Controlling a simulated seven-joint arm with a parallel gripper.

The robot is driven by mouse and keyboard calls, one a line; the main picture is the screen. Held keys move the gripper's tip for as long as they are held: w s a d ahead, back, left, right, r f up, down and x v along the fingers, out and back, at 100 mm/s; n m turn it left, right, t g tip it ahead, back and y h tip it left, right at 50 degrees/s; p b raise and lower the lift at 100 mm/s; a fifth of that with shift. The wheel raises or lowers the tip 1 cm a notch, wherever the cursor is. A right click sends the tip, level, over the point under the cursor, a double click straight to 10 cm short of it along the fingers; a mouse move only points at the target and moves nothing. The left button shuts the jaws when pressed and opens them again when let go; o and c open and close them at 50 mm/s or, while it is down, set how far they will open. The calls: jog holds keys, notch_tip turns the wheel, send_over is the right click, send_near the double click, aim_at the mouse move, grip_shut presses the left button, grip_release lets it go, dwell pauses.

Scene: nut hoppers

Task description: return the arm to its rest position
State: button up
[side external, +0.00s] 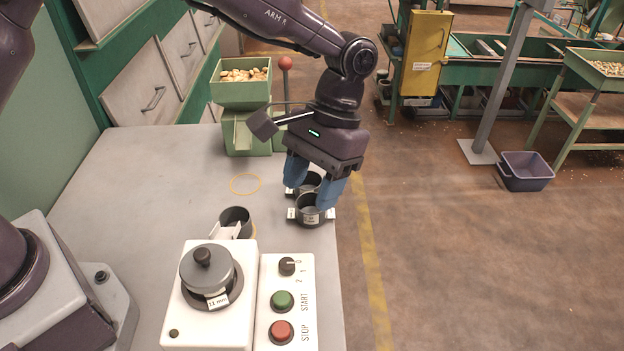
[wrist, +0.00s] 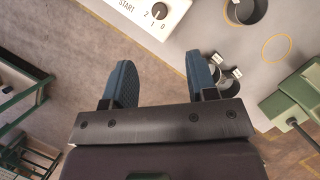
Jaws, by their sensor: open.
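My gripper (side external: 309,194) has two blue fingers that point down over the table's right edge. They stand apart with nothing between them, as the wrist view (wrist: 160,64) also shows. Two small dark cups with white labels, a front one (side external: 309,214) and a rear one (side external: 312,180), sit by the table edge. The fingers partly cover them in the side view. In the wrist view the cups (wrist: 227,86) lie just right of the right finger, not between the fingers. I cannot tell how far the fingertips are above the table.
A white machine (side external: 190,318) with a grey lid and a control panel (side external: 300,270) stands in front. A dark cup (side external: 236,215) sits behind it. A green hopper (side external: 242,95) of nuts stands at the back, beside a red-knobbed lever (side external: 286,64). The table's left middle (side external: 130,190) is clear.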

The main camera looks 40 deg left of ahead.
dwell(0.3)
jog(key=s+a+r+t, duration=1)
jog(key=s+a+r, duration=0.6)
jog(key=s+a, duration=0.2)
jog(key=shift+a+r, duration=0.2)
jog(key=shift+a, duration=0.45)
